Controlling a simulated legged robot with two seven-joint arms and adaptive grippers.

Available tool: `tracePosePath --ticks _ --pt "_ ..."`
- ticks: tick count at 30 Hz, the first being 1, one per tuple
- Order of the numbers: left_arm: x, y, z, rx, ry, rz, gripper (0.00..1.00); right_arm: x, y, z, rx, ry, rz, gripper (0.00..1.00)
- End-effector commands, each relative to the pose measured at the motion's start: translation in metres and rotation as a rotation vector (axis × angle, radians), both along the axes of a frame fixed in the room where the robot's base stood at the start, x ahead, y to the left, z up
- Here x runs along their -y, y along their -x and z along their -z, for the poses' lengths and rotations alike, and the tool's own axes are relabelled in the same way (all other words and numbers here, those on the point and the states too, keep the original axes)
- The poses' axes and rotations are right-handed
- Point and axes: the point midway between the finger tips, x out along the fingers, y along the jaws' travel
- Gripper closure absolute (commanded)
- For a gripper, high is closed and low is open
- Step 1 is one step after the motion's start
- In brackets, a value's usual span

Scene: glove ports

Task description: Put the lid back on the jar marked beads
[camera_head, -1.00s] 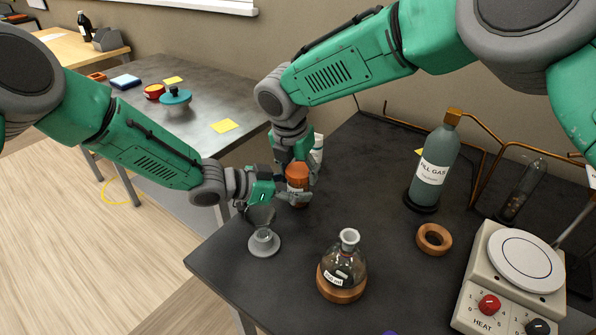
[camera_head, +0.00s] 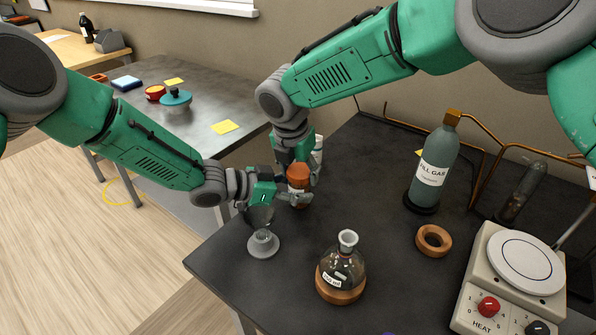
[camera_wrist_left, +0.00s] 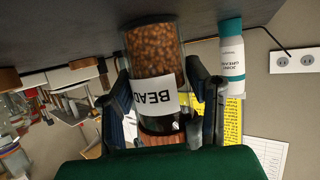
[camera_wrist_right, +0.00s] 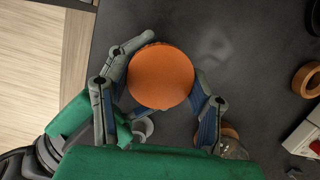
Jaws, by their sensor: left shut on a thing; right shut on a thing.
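The jar marked beads (camera_wrist_left: 155,60) is clear glass with brown beads and a white label. It stands on the dark bench, inverted in the left wrist view. My left gripper (camera_head: 294,200) has its fingers on both sides of the jar and is shut on it. The orange lid (camera_wrist_right: 161,76) is between the fingers of my right gripper (camera_wrist_right: 162,92), which is shut on it from above. In the head view the lid (camera_head: 298,172) is directly over the jar. It is at the jar's mouth; I cannot tell whether it is seated.

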Motion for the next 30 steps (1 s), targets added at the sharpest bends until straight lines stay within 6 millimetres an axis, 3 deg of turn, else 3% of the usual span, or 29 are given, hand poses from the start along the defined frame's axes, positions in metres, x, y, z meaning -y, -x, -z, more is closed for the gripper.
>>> tracePosePath --ticks 17,20,30 --pt "-0.0010 0.0008 0.0010 -0.002 0.000 0.001 1.00 -0.0019 -0.0004 0.0072 -0.001 0.001 0.053 0.73" --pt "-0.0010 0.0010 0.0011 -0.002 0.000 0.001 1.00 -0.0032 -0.0015 0.0074 0.002 0.004 0.233 0.73" --pt "-0.0001 0.0014 0.0010 -0.001 -0.001 0.003 1.00 -0.0048 -0.0066 0.0089 -0.003 -0.005 1.238 0.73"
